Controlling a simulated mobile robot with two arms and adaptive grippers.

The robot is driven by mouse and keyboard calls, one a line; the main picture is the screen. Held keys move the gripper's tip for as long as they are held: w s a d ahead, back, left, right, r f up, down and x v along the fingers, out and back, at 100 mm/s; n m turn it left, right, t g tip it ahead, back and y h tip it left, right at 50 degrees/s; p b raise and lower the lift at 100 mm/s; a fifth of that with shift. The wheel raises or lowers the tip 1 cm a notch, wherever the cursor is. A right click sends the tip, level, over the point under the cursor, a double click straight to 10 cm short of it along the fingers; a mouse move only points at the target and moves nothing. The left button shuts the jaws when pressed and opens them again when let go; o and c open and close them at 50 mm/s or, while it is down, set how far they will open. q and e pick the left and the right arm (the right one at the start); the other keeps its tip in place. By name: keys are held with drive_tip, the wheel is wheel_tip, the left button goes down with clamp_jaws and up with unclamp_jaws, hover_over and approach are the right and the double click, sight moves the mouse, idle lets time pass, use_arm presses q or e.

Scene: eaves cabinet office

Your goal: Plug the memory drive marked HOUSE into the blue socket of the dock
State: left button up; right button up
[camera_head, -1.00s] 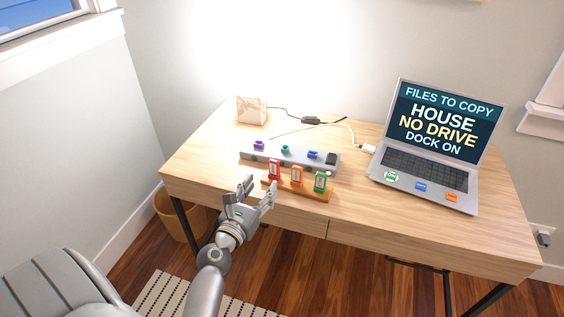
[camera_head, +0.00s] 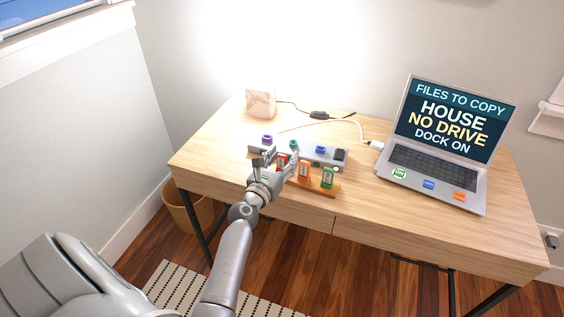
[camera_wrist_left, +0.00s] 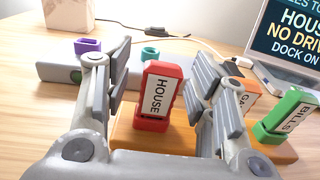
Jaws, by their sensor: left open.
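The red memory drive marked HOUSE (camera_wrist_left: 160,92) stands upright in the orange stand (camera_wrist_left: 130,138). My left gripper (camera_head: 273,158) is open, with one finger on each side of this drive; in the left wrist view (camera_wrist_left: 165,85) gaps show between the fingers and it. In the head view my gripper partly covers the red drive (camera_head: 282,160). The grey dock (camera_head: 331,164) lies behind the stand. Its purple socket (camera_head: 267,139), teal socket (camera_head: 293,145) and blue socket (camera_head: 320,149) show on top. The blue socket is hidden in the wrist view. My right gripper is out of view.
An orange drive (camera_head: 304,171) and a green drive marked BILLS (camera_wrist_left: 287,115) stand to the right in the same stand. A laptop (camera_head: 440,165) sits at the right, cabled toward the dock. A pale block (camera_head: 260,103) stands at the back left. The desk's left front is clear.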

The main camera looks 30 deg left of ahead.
use_arm(q)
drive_tip(key=c, duration=1)
drive_tip(key=shift+o, duration=0.2)
